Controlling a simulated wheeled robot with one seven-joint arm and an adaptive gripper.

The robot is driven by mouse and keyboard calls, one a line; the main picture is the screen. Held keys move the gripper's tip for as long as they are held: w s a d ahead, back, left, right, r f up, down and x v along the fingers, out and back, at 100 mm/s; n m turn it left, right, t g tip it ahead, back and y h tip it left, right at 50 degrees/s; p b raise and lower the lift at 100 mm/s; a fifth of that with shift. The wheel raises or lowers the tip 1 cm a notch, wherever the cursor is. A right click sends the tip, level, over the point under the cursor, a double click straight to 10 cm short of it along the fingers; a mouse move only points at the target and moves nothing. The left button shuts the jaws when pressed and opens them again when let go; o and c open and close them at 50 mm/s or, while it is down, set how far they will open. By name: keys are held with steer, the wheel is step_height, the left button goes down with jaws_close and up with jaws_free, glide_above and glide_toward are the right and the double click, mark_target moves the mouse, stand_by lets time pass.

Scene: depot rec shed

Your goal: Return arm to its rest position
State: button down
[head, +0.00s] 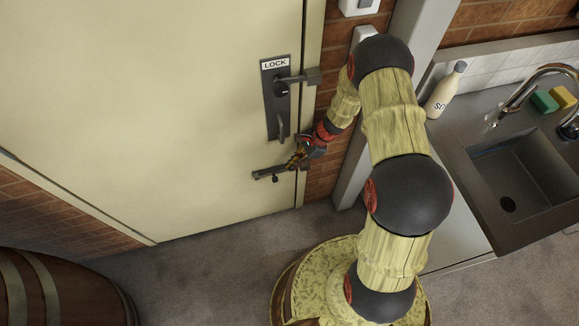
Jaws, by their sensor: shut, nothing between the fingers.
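My gripper (298,157) is at the end of my arm, in front of the right edge of a cream door (150,100). It is shut with nothing between its fingers. It is close to a dark slide bolt (268,173) low on the door; I cannot tell whether they touch. Above it is a dark lock plate (277,105) with a lever handle and a label reading LOCK. My arm rises from my base at the bottom and bends at its joints over to the door edge.
A counter with a sink (520,178), a faucet (530,82), a soap bottle (446,90), a green sponge (544,102) and a yellow sponge (563,97) stands at the right. A barrel (75,290) is at the lower left. The floor (200,265) between barrel and base is clear.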

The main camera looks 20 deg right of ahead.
steer(key=shift+v, duration=0.75)
